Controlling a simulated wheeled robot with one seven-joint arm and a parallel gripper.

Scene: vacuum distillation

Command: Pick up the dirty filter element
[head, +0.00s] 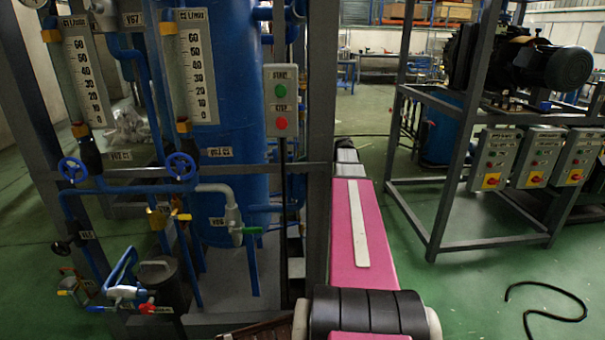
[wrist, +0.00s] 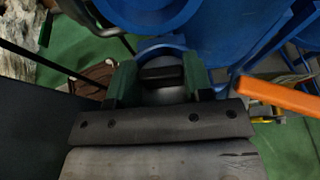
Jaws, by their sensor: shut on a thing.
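In the wrist view, my gripper (wrist: 161,78) has its two green fingers on either side of a grey, rounded piece with a black bar across its top (wrist: 162,75). The fingers are shut on this piece, which I take to be the dirty filter element. Most of it is hidden by the fingers and the gripper body, and I cannot make out any dirt. A blue ring-shaped part shows just beyond it; I cannot tell whether they touch. In the head view my gripper is not visible; only my pink arm shows.
A blue tank (head: 235,110) stands inside a grey frame with blue pipes and valves. An orange bar (wrist: 280,98) lies close to the right of my gripper. A black cable (head: 540,300) lies on the green floor at right.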

